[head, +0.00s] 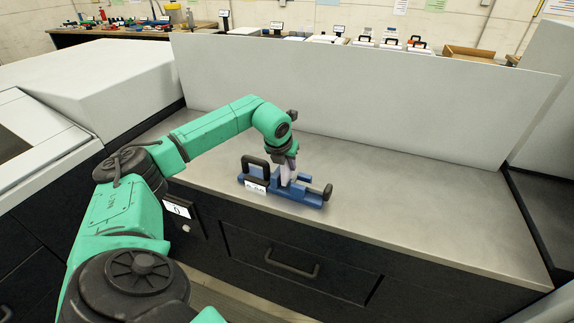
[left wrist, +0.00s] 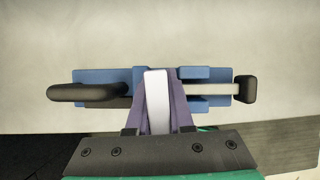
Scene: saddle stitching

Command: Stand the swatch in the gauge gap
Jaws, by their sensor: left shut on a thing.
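The blue gauge (head: 305,196) lies on the grey bench top. It has a dark looped handle at its left end and a dark knob at its right end. In the left wrist view the gauge (left wrist: 205,75) spans the middle, with a pale rod running to the knob. My left gripper (head: 288,178) points down over the middle of the gauge. In the left wrist view its fingers (left wrist: 158,105) are shut on a pale strip, which appears to be the swatch (left wrist: 157,90). The strip overlaps the gauge's gap area; its lower end and depth are hidden. My right gripper is not in view.
The bench top (head: 420,215) is clear to the right of the gauge. A tall grey panel (head: 370,95) stands behind it. A drawer handle (head: 292,264) sticks out of the bench front. Other benches with small items stand beyond the panel.

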